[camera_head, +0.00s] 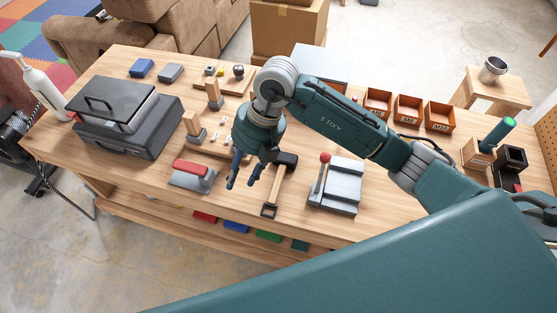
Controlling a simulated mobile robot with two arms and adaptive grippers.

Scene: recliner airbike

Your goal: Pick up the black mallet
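The black mallet (286,160) lies on the wooden table (130,178) near its front edge. Its head is black and its light wooden handle (276,184) runs toward the front edge, ending in a dark tip. My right gripper (243,184) hangs just left of the mallet with its fingers pointing down. The fingers are apart, with nothing visible between them. Whether a finger touches the mallet cannot be told. My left gripper is not in view.
A red-handled grey tool (194,174) stands close to the left of my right gripper. A grey device with a red knob (340,186) is on the right. Black cases (128,120) sit at left, orange bins (408,108) at back right. Bare tabletop lies right of the grey device.

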